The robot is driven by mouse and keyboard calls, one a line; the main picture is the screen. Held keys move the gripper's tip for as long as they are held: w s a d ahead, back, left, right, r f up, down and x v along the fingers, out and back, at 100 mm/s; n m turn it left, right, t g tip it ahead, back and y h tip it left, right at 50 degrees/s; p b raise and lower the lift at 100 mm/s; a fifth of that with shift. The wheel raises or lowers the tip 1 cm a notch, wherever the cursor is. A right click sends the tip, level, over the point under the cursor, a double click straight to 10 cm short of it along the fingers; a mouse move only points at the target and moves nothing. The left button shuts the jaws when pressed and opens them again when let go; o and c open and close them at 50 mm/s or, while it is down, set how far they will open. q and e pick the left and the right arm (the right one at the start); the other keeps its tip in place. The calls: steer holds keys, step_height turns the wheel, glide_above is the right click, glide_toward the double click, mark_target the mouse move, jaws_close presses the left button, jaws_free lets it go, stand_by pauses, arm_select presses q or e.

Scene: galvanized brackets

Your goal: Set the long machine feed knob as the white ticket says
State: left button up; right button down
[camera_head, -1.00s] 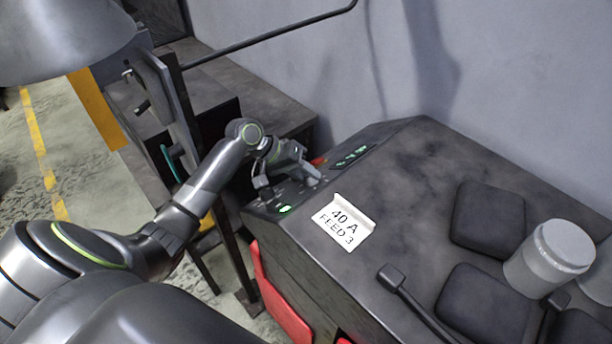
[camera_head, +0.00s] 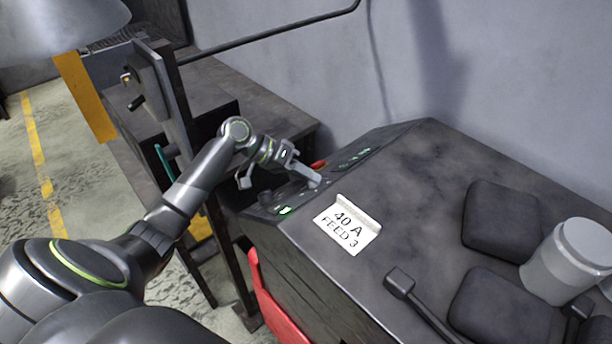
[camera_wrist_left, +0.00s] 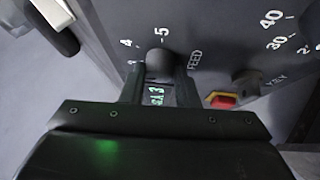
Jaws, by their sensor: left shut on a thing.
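The white ticket (camera_head: 348,225) stands on top of the dark machine (camera_head: 420,190) and reads "40 A, FEED 3". My left gripper (camera_head: 316,182) reaches the machine's sloped panel. In the left wrist view its jaws (camera_wrist_left: 160,80) are shut on the dark round feed knob (camera_wrist_left: 160,62), one finger on each side. The word FEED is beside the knob, and marks 4 and 5 show around it; a further mark is partly covered by a finger. I cannot make out where the knob points. A green-lit display (camera_wrist_left: 155,96) shows between the fingers. My right gripper is not in view.
Dark pads (camera_head: 502,220) and a grey canister (camera_head: 568,260) rest on the machine top. A wall stands behind.

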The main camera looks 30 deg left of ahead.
arm_select(q)
steer(key=o, duration=1)
step_height(320, 180, up, 10)
steer(key=b, duration=0.3)
